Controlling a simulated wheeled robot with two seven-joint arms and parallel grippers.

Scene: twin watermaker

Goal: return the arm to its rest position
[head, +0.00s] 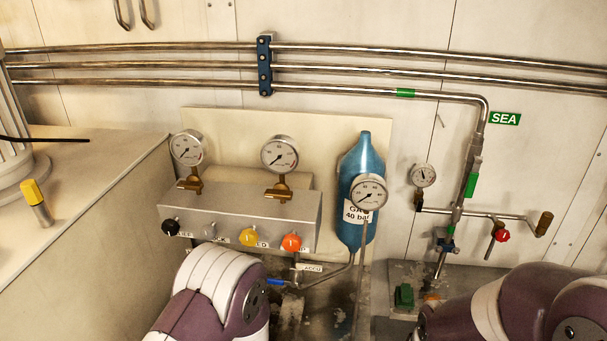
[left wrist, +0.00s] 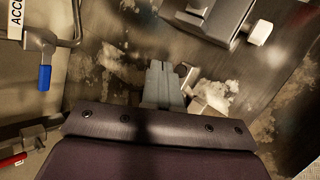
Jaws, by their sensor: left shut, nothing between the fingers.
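My left arm (head: 213,290), white and purple, rises from the bottom of the head view in front of the grey valve panel; its gripper is hidden there. In the left wrist view my left gripper (left wrist: 162,84) shows as two grey fingers close together. It is shut and empty, over a stained dark surface. A purple and white link of my right arm (head: 520,305) shows at the lower right of the head view. My right gripper is out of sight.
The panel (head: 250,208) carries gauges and coloured knobs. A blue-handled valve (head: 275,282), also in the left wrist view (left wrist: 44,78), sits beside my left arm. A blue cylinder (head: 362,160) stands right of the panel. A red-handled valve (head: 502,236) and pipes are above my right arm.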

